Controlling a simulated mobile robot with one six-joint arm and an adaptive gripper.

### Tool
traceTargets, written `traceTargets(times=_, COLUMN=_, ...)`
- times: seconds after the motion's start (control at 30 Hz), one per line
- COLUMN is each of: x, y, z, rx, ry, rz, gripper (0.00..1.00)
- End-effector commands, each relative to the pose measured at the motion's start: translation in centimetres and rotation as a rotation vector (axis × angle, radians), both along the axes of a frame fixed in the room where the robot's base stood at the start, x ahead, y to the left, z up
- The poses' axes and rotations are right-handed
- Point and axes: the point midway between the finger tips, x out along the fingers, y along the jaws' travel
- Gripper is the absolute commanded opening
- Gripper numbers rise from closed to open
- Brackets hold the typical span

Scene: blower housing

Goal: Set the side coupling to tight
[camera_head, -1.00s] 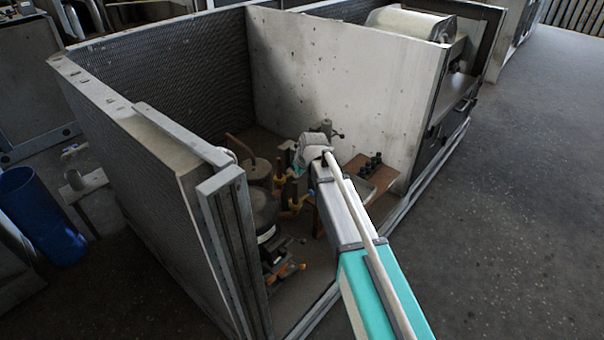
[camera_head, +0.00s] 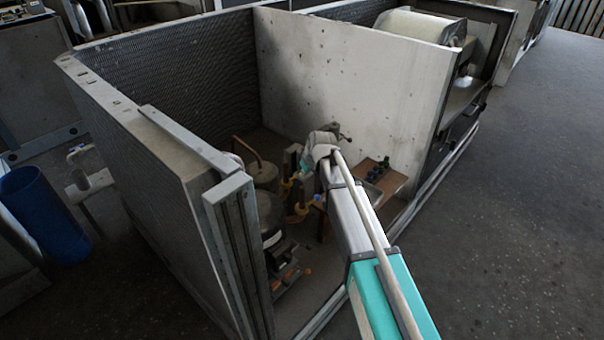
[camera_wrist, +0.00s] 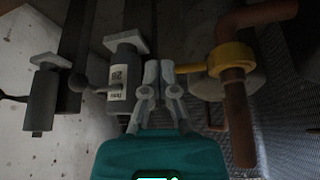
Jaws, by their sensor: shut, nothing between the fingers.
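My gripper (camera_wrist: 159,73) is shut and empty in the wrist view, its two fingertips side by side. A yellow collar (camera_wrist: 231,60) sits around a copper-brown pipe (camera_wrist: 236,112) to the right. Its short yellow handle points left and ends close to the right fingertip; I cannot tell if they touch. Left of the fingers is a grey valve block (camera_wrist: 123,60) with a white label and a ball-ended lever (camera_wrist: 79,83). No visible marking shows which part is the side coupling.
A tall pale panel (camera_head: 350,80) stands behind the arm, and a grey post (camera_head: 232,250) stands at the left front. A second grey block (camera_wrist: 42,95) is at the far left in the wrist view. A small wooden stand (camera_head: 390,183) holds dark parts. Open floor lies right.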

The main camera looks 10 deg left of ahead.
Motion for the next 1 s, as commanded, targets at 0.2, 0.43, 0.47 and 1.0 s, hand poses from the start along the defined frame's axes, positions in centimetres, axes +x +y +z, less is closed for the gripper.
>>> traceTargets(times=0.2, x=-0.1, y=0.2, z=0.0, rx=0.001, ry=0.000, rz=0.001, gripper=0.00)
traceTargets(times=0.43, x=-0.4, y=-0.6, z=-0.2, rx=0.001, ry=0.000, rz=0.000, gripper=0.00)
traceTargets(times=0.47, x=-0.4, y=-0.9, z=-0.3, rx=0.001, ry=0.001, rz=0.000, gripper=0.00)
traceTargets(times=1.0, x=-1.8, y=-4.3, z=1.7, rx=0.000, ry=0.000, rz=0.001, gripper=0.00)
